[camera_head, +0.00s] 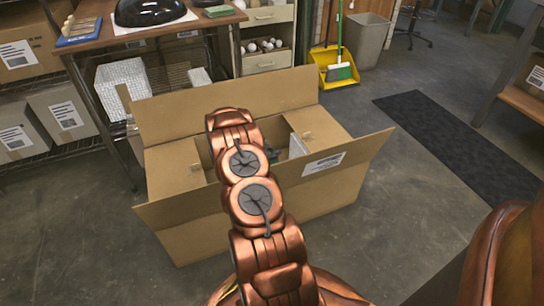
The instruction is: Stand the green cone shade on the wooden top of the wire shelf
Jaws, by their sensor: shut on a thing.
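My copper arm rises from the bottom and bends down into the open cardboard box (195,232). A small dark part of my gripper (271,154) shows inside the box, beside the arm; the fingers and what they hold are hidden behind the arm and in the box. I cannot make out the green cone shade. A wooden top (142,38) with wire shelving (172,76) under it stands at the upper left, behind the box and well away from my gripper.
A black dome (150,10), a blue tray (78,32) and a green book (218,11) lie on the wooden top. A white item (298,146) is in the box. The box's flaps stand open.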

